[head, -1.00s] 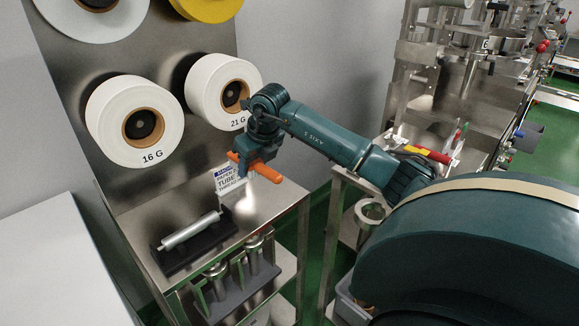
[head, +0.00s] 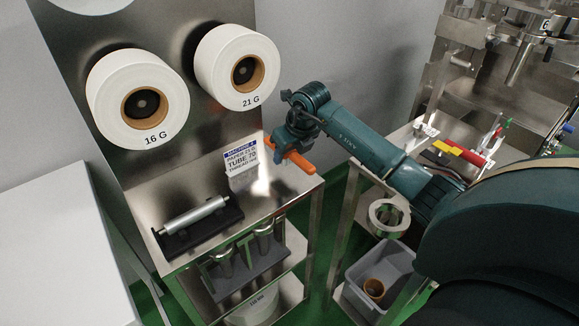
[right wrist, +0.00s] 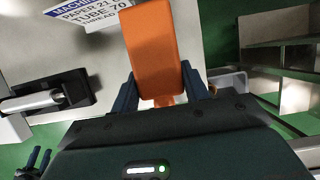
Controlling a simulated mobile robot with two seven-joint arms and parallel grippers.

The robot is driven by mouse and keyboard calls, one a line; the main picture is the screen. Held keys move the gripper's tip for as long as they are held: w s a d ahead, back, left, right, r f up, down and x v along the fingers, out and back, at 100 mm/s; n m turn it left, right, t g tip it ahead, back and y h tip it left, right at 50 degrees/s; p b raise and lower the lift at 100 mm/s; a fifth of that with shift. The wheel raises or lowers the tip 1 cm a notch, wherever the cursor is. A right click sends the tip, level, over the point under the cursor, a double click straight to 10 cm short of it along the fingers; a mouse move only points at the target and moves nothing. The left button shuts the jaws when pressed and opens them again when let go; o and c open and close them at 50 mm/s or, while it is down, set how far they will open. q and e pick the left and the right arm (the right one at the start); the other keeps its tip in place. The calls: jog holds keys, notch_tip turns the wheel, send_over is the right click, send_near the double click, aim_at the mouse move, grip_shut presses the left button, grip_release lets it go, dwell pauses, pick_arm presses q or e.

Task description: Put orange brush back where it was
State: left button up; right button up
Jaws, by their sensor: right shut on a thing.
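My right gripper (head: 282,150) is shut on the orange brush (head: 297,161). The brush is held above the right end of the steel shelf top (head: 265,190), apart from it as far as I can tell. In the right wrist view the brush's orange body (right wrist: 149,50) stands between the two dark fingers (right wrist: 158,92) and points away from the palm.
A silver roller (head: 193,215) lies in a black holder on the steel top, left of a label sign (head: 240,158). Large paper rolls (head: 138,98) hang behind. At right, a second bench holds red and yellow tools (head: 462,152); a grey bin (head: 380,275) sits below.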

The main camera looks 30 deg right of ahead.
aim_at(285, 175)
jog(key=shift+f, duration=2.9)
jog(key=shift+f, duration=0.15)
jog(key=o, duration=0.9)
